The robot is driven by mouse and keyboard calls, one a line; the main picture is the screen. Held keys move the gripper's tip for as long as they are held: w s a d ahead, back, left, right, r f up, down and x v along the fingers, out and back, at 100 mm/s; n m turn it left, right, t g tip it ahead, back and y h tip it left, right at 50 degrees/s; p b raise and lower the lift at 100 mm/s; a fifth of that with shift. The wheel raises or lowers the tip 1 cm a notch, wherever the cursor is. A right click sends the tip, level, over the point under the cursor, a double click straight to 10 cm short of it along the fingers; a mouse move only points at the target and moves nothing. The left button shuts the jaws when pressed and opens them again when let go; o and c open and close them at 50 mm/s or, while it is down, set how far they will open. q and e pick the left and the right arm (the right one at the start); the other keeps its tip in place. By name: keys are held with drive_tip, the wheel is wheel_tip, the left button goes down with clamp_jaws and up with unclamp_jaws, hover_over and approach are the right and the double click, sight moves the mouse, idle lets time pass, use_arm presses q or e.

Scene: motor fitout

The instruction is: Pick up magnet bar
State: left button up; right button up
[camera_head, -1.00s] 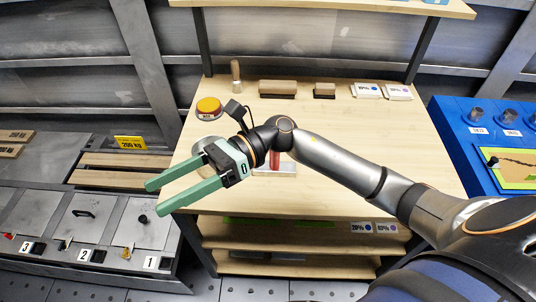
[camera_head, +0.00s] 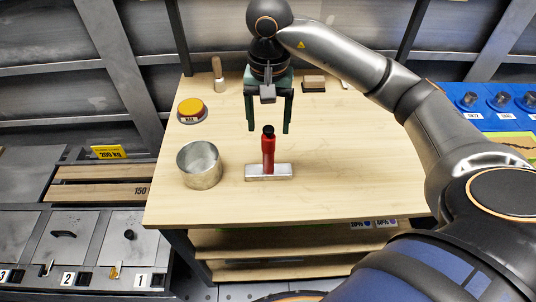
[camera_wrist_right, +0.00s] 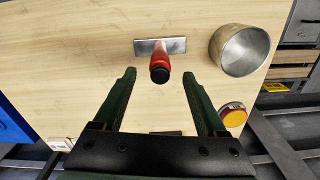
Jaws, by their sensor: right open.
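The magnet bar (camera_head: 269,172) lies on the wooden table as a flat silver bar with an upright red handle (camera_head: 268,153) topped by a black knob. It also shows in the right wrist view (camera_wrist_right: 176,46), its red handle pointing toward the camera. My right gripper (camera_head: 268,130) has green fingers, spread apart and empty, pointing down above the table. In the head view it is just behind the handle. In the right wrist view the handle's black knob (camera_wrist_right: 160,75) appears between and slightly beyond the fingertips, touching neither. My left gripper is not in view.
A wooden-handled tool (camera_head: 218,74) and a wooden block (camera_head: 314,84) are at the back. The table's front and right are clear.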

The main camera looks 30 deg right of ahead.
sight(268, 146)
wheel_tip(268, 146, down, 8)
drive_tip(key=shift+f+p, duration=0.1)
drive_tip(key=shift+p, duration=0.25)
drive_tip(key=shift+c, duration=0.3)
clamp_jaws()
idle(0.3)
idle(0.9)
